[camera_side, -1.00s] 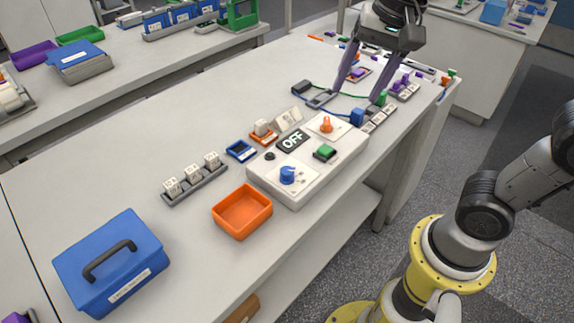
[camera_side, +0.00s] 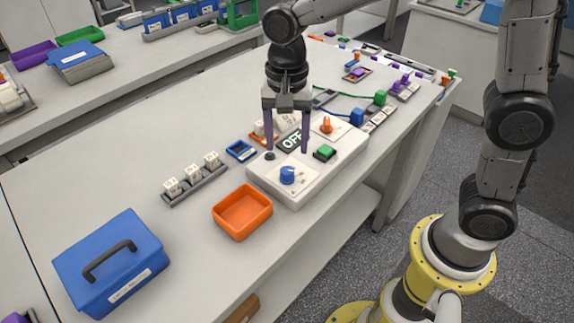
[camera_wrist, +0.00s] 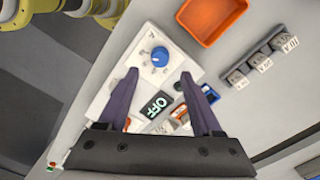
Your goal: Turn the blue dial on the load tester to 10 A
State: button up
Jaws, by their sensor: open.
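The load tester (camera_side: 318,182) is a white box on the bench with an OFF display (camera_side: 291,140), an orange knob (camera_side: 326,125) and a green button (camera_side: 325,152). The blue dial (camera_side: 288,175) sits on its near left part. The dial also shows in the wrist view (camera_wrist: 159,56), beyond my fingertips; its exact setting is too small to read. My gripper (camera_side: 287,150) is open and empty, pointing down above the tester behind the dial. In the wrist view, the purple fingers (camera_wrist: 158,72) are spread wide on either side of the display. The gripper partly hides the display in the side view.
An orange tray (camera_side: 243,232) stands just left of the tester. A rack of white blocks (camera_side: 194,182) and a small blue tray (camera_side: 241,151) lie nearby. A blue lidded box (camera_side: 112,265) stands front left. Wired parts lie behind.

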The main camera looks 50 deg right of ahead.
aim_at(287, 170)
notch_tip(287, 170, down, 8)
jog(key=shift+r, duration=0.25)
grip_shut()
dwell(0.4)
